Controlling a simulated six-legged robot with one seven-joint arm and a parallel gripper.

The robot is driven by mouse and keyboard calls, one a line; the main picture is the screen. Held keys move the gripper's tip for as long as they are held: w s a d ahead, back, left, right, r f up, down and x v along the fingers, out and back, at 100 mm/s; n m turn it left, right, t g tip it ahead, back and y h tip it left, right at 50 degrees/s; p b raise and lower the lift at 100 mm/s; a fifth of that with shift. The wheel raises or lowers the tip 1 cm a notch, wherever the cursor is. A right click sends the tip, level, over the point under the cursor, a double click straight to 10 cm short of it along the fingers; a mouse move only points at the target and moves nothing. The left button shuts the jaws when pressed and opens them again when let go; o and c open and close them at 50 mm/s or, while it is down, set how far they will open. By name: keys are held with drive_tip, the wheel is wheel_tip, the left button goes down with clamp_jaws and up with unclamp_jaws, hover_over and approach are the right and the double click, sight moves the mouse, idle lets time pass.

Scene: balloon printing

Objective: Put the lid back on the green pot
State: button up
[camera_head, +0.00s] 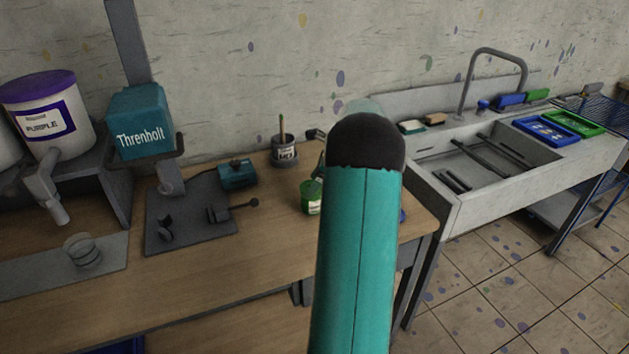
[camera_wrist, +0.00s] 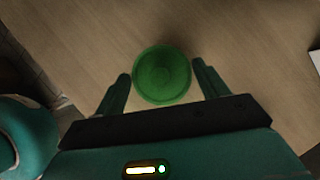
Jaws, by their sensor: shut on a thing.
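The green pot (camera_head: 311,197), with a pale label, stands on the wooden table just left of my arm in the head view. My arm hides part of it, and its top is hard to make out. In the wrist view a round green lid (camera_wrist: 162,82) lies between the two fingers of my gripper (camera_wrist: 161,70), which is shut on it. The lid looks roughly level from above. In the head view my gripper is mostly hidden behind my arm, close to the pot. I cannot tell whether the lid touches the pot.
A grey cup with a brush (camera_head: 284,152) stands behind the pot. A teal box (camera_head: 237,174) and a dark plate (camera_head: 190,215) under the Threnholt machine (camera_head: 140,125) are to the left. The sink (camera_head: 490,165) is to the right. The table front (camera_head: 200,285) is clear.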

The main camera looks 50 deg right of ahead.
drive_tip(key=o, duration=1)
drive_tip(key=shift+o, duration=0.3)
drive_tip(key=shift+r, duration=3.55)
clamp_jaws()
